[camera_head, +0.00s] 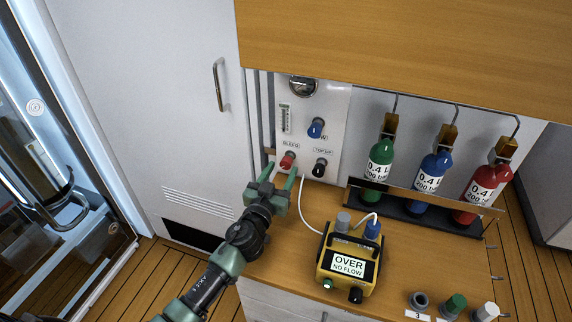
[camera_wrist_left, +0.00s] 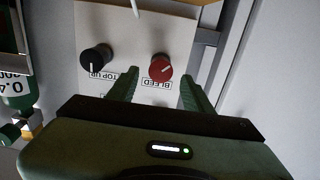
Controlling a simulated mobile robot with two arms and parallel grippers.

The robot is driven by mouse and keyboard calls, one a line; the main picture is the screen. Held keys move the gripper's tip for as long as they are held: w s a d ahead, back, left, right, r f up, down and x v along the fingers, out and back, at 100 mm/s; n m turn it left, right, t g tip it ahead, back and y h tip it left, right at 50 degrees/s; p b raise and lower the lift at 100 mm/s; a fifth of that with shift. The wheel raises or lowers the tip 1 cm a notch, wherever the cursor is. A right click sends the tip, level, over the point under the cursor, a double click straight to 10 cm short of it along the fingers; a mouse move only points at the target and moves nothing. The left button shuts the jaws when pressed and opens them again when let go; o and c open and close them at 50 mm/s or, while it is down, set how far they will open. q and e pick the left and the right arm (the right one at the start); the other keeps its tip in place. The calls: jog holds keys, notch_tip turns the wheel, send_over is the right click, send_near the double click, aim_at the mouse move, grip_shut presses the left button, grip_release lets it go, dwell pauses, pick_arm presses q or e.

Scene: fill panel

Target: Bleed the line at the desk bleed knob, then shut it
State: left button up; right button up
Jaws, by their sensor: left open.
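The red bleed knob (camera_head: 287,160) sits low on the left of the white wall panel (camera_head: 337,100), under a BLEED label. It also shows in the left wrist view (camera_wrist_left: 161,68), with a pale pointer line. My left gripper (camera_head: 281,178) is open, its green fingertips just below the knob in the head view. In the left wrist view the fingers (camera_wrist_left: 157,88) lie either side of the knob's line, apart from it. A black top-up knob (camera_head: 320,168) is to its right, also in the left wrist view (camera_wrist_left: 96,59). My right gripper is not in view.
A blue knob (camera_head: 316,128) and a gauge (camera_head: 303,86) are higher on the panel. A yellow meter (camera_head: 348,262) reading "OVER NO FLOW" stands on the desk (camera_head: 290,245). Green (camera_head: 379,170), blue (camera_head: 431,182) and red (camera_head: 486,190) bottles stand right.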

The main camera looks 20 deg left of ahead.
aim_at(285, 165)
pick_arm(q)
jog(key=w, duration=0.3)
jog(key=shift+w+f, duration=0.15)
jog(key=shift+f, duration=0.05)
jog(key=shift+w+r, duration=0.1)
jog(key=shift+w, duration=0.45)
grip_shut()
